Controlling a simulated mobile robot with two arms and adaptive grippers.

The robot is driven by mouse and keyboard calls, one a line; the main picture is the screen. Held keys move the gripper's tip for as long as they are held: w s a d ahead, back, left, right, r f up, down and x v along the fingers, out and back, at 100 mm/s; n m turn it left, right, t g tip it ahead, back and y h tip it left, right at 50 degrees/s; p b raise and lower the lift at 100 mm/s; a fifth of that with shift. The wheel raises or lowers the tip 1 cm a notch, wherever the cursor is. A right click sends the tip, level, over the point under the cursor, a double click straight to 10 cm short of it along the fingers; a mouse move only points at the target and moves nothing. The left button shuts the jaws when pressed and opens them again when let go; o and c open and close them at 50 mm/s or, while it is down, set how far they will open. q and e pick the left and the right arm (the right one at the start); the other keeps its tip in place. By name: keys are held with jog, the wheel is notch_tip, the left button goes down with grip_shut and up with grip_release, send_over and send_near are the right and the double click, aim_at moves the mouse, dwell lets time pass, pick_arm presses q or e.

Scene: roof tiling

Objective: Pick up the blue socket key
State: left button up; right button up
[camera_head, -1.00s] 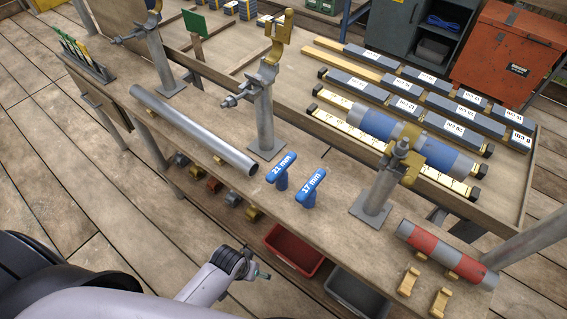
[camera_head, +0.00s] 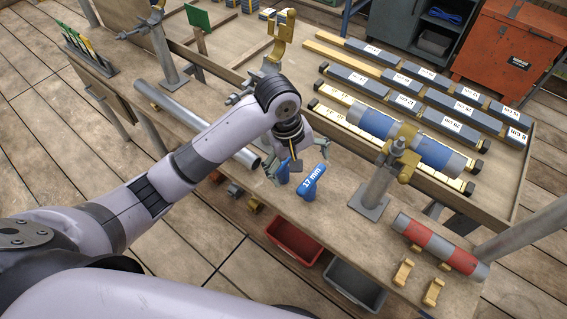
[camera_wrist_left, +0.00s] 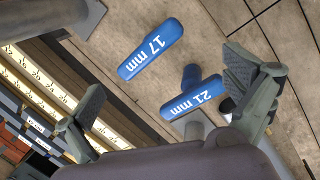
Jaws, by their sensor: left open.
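Two blue T-shaped socket keys stand upright on the wooden bench. The key marked 17 mm (camera_head: 313,182) is in plain view in the head view. The key marked 21 mm (camera_head: 283,174) is mostly hidden there by my left gripper (camera_head: 296,162). In the left wrist view, the 17 mm key (camera_wrist_left: 151,48) and the 21 mm key (camera_wrist_left: 192,98) both show between the fingers of my open left gripper (camera_wrist_left: 165,78). The right finger is close to the 21 mm key's handle; I cannot tell if they touch. My right gripper is not in view.
A grey pipe (camera_head: 170,106) lies on the bench to the left. A metal stand (camera_head: 375,192) rises right of the keys. A red-banded pipe (camera_head: 440,245) and yellow brackets (camera_head: 403,272) lie farther right. Red (camera_head: 294,241) and grey (camera_head: 354,288) bins sit below.

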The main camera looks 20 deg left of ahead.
pick_arm(q)
jog(key=w+a+r+n+g+y, duration=0.1)
jog(key=w+a+r+n, duration=0.15)
jog(key=r, duration=0.25)
jog(key=w+a+r+n+y, duration=0.1)
jog(key=a+r+n, duration=0.2)
jog(key=r, duration=0.3)
jog(key=p, duration=0.1)
send_over(283, 170)
jog(key=w, duration=0.2)
jog(key=shift+n, duration=0.25)
jog(key=f, duration=1.1)
jog(key=shift+s+a+f, duration=0.15)
jog(key=shift+a+f, duration=0.05)
jog(key=shift+a, duration=0.1)
jog(key=shift+w+f+p, duration=0.2)
jog(key=shift+f+p, duration=0.25)
jog(key=shift+f, duration=2.5)
jog(key=shift+c, duration=0.2)
jog(key=c, duration=1.1)
